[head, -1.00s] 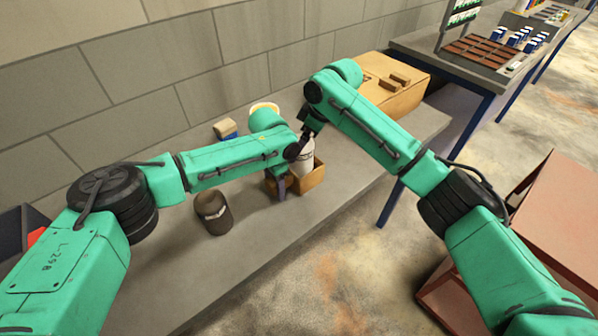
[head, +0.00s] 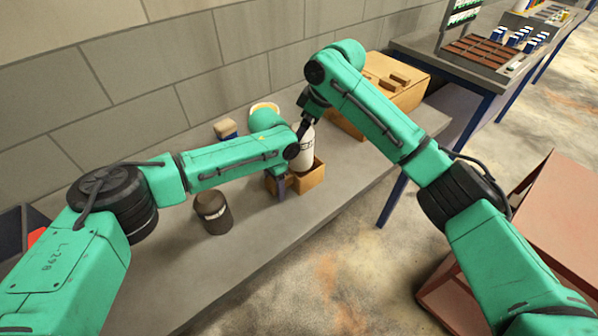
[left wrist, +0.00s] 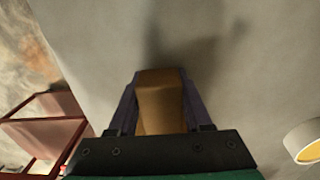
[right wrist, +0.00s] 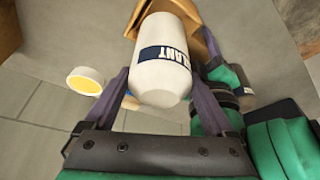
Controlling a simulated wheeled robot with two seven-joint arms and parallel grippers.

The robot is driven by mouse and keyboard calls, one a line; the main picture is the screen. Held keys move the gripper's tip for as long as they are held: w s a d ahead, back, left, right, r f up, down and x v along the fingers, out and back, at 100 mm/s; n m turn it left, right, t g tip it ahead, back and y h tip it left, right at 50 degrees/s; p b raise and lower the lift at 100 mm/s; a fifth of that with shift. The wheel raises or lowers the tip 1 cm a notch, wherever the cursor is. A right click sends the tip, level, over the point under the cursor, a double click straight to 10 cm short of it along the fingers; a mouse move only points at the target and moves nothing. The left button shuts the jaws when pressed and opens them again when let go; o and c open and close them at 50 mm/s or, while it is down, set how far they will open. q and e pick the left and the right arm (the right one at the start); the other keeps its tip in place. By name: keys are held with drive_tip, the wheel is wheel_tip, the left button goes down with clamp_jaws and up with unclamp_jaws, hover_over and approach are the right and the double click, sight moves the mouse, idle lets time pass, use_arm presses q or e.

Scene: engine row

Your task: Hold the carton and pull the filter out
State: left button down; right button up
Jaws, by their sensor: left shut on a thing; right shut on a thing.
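The carton (head: 309,180), a small open brown box, stands on the grey bench. My left gripper (head: 281,186) is shut on its wall; the brown wall (left wrist: 160,100) shows between the fingers in the left wrist view. The filter (head: 303,152) is a white cylinder with a dark blue label. My right gripper (head: 304,124) is shut on its upper part from above. The right wrist view shows the filter (right wrist: 163,75) between the fingers, with the carton (right wrist: 200,22) behind its lower end. I cannot tell whether the lower end is clear of the rim.
A dark cylinder (head: 213,213) stands left of the carton. A large cardboard box (head: 385,100) stands behind. The bench front is clear.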

sight(303, 162)
drive_tip(key=shift+r, duration=2.85)
use_arm(q)
drive_tip(key=shift+c, duration=1.3)
unclamp_jaws()
drive_tip(key=shift+r, duration=0.1)
wheel_tip(303, 162, up, 8)
drive_tip(key=shift+f, duration=0.1)
drive_tip(key=shift+w, duration=0.1)
